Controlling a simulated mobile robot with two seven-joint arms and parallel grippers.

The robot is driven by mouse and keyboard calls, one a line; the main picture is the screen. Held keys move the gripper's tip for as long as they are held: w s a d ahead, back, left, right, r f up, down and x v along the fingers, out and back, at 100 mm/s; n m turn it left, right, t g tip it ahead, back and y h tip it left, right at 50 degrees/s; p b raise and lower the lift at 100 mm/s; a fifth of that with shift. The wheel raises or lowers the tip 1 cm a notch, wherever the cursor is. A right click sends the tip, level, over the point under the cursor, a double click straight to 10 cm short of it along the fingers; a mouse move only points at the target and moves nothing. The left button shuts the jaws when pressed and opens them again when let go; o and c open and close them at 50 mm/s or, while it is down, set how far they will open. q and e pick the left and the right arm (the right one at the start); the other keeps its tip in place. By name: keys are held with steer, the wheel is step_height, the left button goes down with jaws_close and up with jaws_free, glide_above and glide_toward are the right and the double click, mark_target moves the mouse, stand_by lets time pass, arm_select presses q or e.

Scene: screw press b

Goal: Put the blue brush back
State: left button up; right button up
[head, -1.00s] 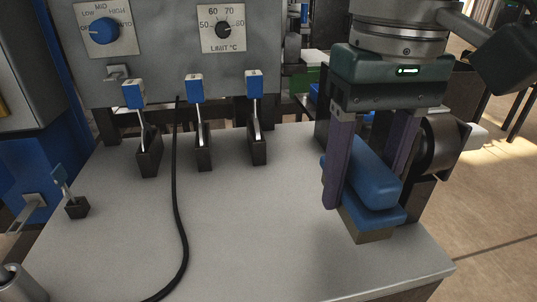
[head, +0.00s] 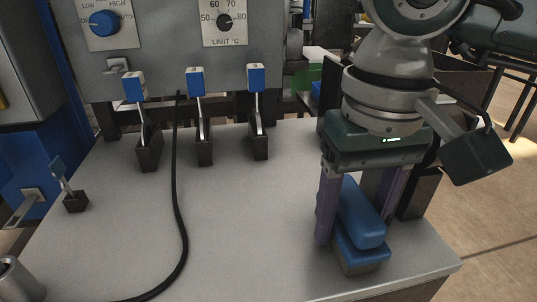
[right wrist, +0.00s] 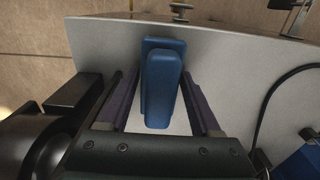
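The blue brush (head: 362,222) has a rounded blue grip on a blue base, with a darker lower part. It is at the right front of the grey bench top. My left gripper is not in view.
The bench top (head: 240,220) is clear in the middle. A black cable (head: 178,200) crosses it on the left. Several blue-topped levers (head: 197,82) stand at the back below a control panel (head: 170,40). A metal cylinder (head: 15,280) is at the front left.

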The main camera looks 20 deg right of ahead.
mark_target(358, 200)
steer(key=shift+o, duration=1.4)
steer(key=shift+r+p, duration=0.35)
steer(key=shift+p, duration=0.05)
step_height(358, 200, up, 12)
steer(key=shift+f+p, duration=0.15)
steer(key=shift+p, duration=0.25)
